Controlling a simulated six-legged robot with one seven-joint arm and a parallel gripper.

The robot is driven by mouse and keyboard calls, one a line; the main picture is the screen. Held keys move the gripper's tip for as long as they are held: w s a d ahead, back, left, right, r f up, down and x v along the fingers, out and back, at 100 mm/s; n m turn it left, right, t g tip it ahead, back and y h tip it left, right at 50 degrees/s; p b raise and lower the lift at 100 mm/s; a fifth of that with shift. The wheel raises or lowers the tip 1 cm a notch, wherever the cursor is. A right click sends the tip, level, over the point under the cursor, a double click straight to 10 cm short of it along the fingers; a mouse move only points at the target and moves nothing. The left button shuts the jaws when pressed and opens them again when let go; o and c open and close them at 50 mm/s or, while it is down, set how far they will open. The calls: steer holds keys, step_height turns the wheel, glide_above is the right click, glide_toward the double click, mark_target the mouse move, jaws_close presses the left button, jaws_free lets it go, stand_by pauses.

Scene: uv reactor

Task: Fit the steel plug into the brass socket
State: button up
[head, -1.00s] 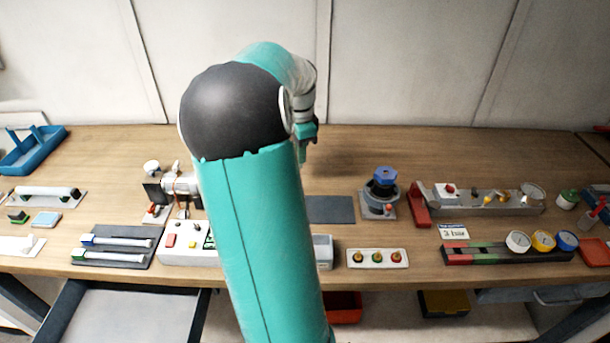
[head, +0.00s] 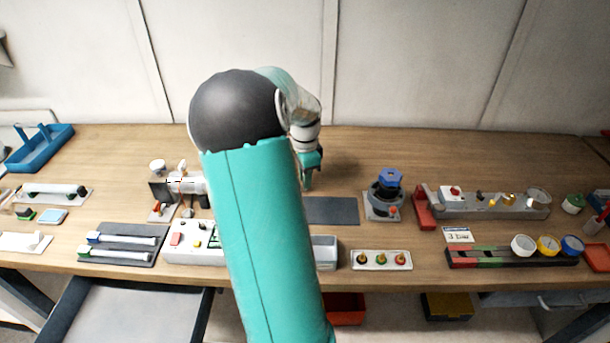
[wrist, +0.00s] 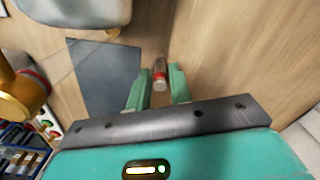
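The steel plug (wrist: 160,85), a small grey cylinder with a red band, sits between the two green fingers of my gripper (wrist: 159,80) in the wrist view. The fingers appear closed on its sides, with wood tabletop behind. In the head view my gripper (head: 309,180) points down above the bench, behind the dark mat; the plug cannot be made out there. A brass-coloured round part (wrist: 18,97) with a red band shows at the left edge of the wrist view, apart from the plug. It looks like the brass socket, but it is cut off by the frame.
A dark flat mat (head: 335,210) lies on the bench beside my arm. A blue-topped valve (head: 388,190) stands to its right, and a three-button panel (head: 381,260) lies at the front edge. A white control box (head: 185,256) is left of my arm. The bench's back right is clear.

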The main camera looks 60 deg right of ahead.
steer(key=shift+o, duration=0.8)
step_height(320, 180, up, 12)
steer(key=shift+r, duration=0.2)
